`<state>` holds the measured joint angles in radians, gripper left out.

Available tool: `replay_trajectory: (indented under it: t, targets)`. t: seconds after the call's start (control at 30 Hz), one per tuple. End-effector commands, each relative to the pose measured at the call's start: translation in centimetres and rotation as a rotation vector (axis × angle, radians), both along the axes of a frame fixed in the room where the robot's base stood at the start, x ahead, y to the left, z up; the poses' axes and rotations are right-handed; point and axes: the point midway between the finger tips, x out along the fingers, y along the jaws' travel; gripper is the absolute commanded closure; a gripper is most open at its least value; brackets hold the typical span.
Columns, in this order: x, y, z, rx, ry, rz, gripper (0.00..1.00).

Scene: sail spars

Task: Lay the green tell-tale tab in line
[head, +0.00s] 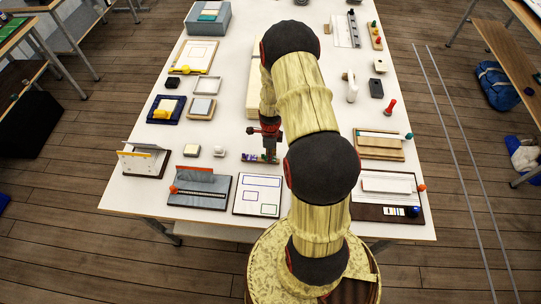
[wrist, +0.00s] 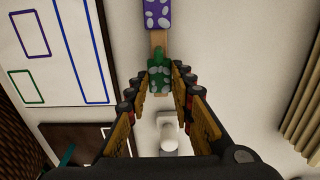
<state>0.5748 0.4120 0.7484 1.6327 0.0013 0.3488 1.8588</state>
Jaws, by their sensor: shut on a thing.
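The green tell-tale tab (wrist: 159,76), dark green with pale spots, sits between the fingertips of my gripper (wrist: 160,82) in the wrist view. The gripper is shut on it. A purple spotted tab (wrist: 157,14) lies beyond it in the same row, with a tan wooden piece (wrist: 158,40) showing between the two. In the head view my gripper (head: 269,157) is low over the table at the right end of this row, and the purple tab (head: 247,157) lies to its left. I cannot tell whether the green tab touches the table.
A white sheet (head: 240,207) with coloured outlines lies just in front of the row. A slotted grey board (head: 200,190) is to its left. A pale knob (head: 219,151) and small block (head: 192,150) stand left of the row. A white knob (wrist: 168,132) stands below my fingers in the wrist view.

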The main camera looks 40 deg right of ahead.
Motion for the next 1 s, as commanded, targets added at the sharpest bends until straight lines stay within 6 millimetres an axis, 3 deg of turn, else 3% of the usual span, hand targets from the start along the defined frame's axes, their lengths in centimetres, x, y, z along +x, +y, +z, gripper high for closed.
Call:
replay_trajectory:
  t: [0.7,1.0]
  targets:
    - [0.0,0.0,4.1,-0.001,-0.001,0.0,0.95]
    - [0.0,0.0,4.3,0.0,0.0,0.0,0.95]
